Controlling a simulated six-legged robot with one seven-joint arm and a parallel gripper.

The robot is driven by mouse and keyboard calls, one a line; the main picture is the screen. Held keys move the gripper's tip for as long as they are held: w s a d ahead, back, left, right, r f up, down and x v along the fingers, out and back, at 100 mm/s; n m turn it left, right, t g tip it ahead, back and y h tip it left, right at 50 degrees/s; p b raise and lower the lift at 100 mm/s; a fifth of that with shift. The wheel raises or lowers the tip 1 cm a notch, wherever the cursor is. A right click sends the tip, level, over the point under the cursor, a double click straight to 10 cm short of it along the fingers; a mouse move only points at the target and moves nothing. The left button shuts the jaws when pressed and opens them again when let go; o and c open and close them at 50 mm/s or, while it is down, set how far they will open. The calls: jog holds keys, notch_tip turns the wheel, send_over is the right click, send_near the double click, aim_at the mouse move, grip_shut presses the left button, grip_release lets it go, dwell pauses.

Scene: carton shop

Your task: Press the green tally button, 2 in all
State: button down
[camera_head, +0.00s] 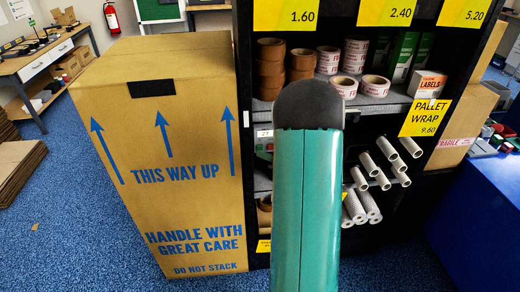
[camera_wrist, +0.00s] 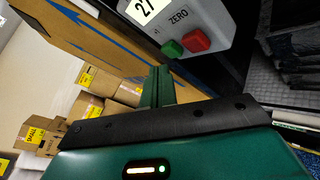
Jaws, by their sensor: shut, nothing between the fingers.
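The grey tally box (camera_wrist: 215,14) shows at the top of the wrist view, with a display (camera_wrist: 145,8) that seems to read 27, partly cut off. The green tally button (camera_wrist: 172,48) sits on its lower edge, left of the red button (camera_wrist: 197,40) by the word ZERO. My gripper (camera_wrist: 160,72) is shut and empty. Its fingertips appear just below and left of the green button in the picture; I cannot tell the exact gap.
A tall carton (camera_head: 165,150) stands left of the black shelf unit (camera_head: 385,105). The shelves hold tape rolls (camera_head: 271,68), a labels box (camera_head: 427,84) and wrap rolls (camera_head: 370,164). A blue counter (camera_head: 480,200) is at right. Blue floor (camera_head: 60,215) is open at left.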

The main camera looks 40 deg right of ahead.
jog(key=shift+w, duration=0.1)
dwell(0.4)
jog(key=shift+w+d, duration=0.25)
jog(key=shift+w+d, duration=0.25)
jog(key=shift+w, duration=0.15)
dwell(0.8)
dwell(0.3)
jog(key=shift+s+a, duration=0.5)
jog(key=shift+s, duration=0.25)
jog(key=s+a, duration=0.1)
jog(key=s, duration=0.1)
jog(key=s+a, duration=0.1)
jog(key=s, duration=0.1)
jog(key=shift+a, duration=0.4)
dwell(0.6)
